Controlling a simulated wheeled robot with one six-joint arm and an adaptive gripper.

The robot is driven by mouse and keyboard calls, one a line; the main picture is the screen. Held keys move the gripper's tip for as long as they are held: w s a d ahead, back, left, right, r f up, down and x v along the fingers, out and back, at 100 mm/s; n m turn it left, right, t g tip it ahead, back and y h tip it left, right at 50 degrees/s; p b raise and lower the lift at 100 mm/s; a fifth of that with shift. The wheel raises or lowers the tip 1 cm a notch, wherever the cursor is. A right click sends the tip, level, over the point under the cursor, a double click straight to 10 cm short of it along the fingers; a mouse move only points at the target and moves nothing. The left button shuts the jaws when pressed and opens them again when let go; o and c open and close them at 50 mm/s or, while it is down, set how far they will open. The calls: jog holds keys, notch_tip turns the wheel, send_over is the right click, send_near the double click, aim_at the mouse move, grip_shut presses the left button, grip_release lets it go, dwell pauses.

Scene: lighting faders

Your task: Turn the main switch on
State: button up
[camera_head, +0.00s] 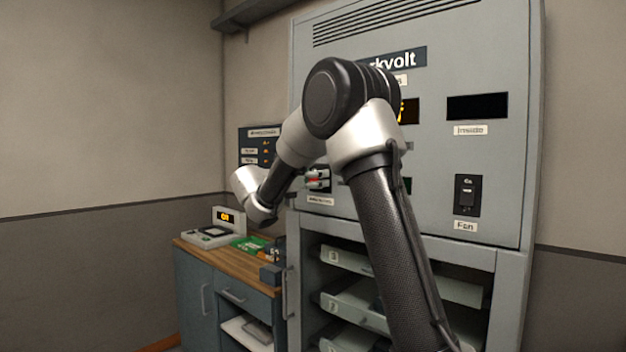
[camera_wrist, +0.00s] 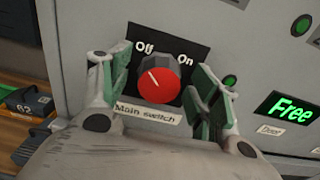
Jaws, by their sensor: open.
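The main switch (camera_wrist: 158,84) is a round red knob on a dark plate marked Off and On, above a "Main switch" label (camera_wrist: 148,115). Its white pointer mark leans up-left, toward Off. My gripper (camera_wrist: 163,78) is open, with one green-padded finger on each side of the knob. A gap shows between the knob and each finger, and the wrist faces the panel. In the head view a small red spot, probably the switch, shows above a white label (camera_head: 320,200), mostly hidden by my arm.
The grey cabinet (camera_head: 520,60) carries a Fan switch (camera_head: 467,195) at right. Open drawers (camera_head: 345,260) lie below the panel. A wooden-topped bench (camera_head: 200,252) with small devices stands at left. In the wrist view a green "Free" display (camera_wrist: 287,107) is right of the switch.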

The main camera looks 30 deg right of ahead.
jog(key=shift+c, duration=0.4)
jog(key=c, duration=0.9)
jog(key=shift+c, duration=0.2)
jog(key=shift+m, duration=0.4)
jog(key=m, duration=0.4)
jog(key=shift+s, duration=0.1)
jog(key=m, duration=0.4)
jog(key=shift+d, duration=0.1)
jog(key=m, duration=0.5)
jog(key=shift+s+f, duration=0.1)
jog(key=shift+f, duration=0.05)
jog(key=shift+f+m, duration=0.1)
jog(key=shift+m, duration=1.9)
